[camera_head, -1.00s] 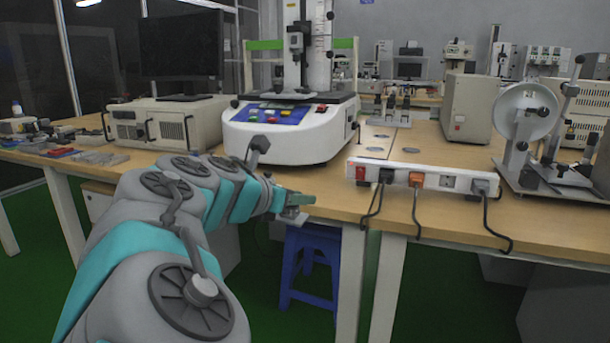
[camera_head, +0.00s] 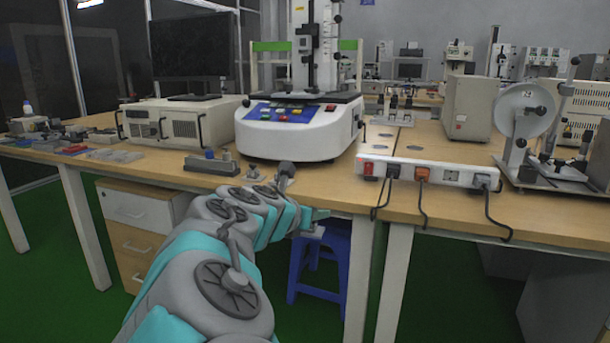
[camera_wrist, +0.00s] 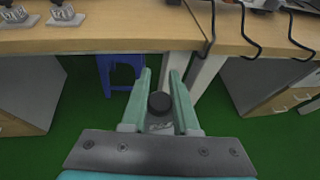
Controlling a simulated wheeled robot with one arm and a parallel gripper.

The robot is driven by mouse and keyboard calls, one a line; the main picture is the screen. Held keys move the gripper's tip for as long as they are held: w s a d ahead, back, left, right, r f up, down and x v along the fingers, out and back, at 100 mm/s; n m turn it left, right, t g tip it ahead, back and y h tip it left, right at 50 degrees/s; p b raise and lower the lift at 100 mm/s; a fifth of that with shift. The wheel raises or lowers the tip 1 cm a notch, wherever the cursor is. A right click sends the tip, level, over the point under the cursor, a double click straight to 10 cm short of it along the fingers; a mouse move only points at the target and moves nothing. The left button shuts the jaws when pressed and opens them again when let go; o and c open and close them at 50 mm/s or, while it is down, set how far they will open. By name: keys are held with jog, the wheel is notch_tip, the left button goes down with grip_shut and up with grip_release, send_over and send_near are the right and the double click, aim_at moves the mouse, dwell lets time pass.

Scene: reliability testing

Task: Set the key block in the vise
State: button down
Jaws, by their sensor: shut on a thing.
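My gripper (camera_head: 315,221) hangs in front of the table's front edge, above the blue stool. It also shows in the wrist view (camera_wrist: 160,75), where its two teal fingers stand on either side of a small piece with a dark round top (camera_wrist: 160,103) and a paler lower part. My gripper is shut on this piece, which I take to be the key block; the fingers hide part of it. I cannot pick out the vise for sure.
A white round-based machine (camera_head: 300,135) fills the table's middle. A power strip (camera_head: 428,172) with hanging cords lies at the front edge to the right. The blue stool (camera_head: 318,265) is under the table (camera_head: 150,170). Small tools (camera_head: 75,148) lie at the far left.

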jog(key=w+d+f+n+t+y, duration=0.1)
jog(key=w+d+f, duration=0.3)
jog(key=d+f, duration=0.8)
jog(key=shift+w+d+f+n+y, duration=0.25)
jog(key=shift+d+n+y, duration=0.3)
jog(key=shift+y, duration=0.25)
jog(key=shift+a, duration=0.1)
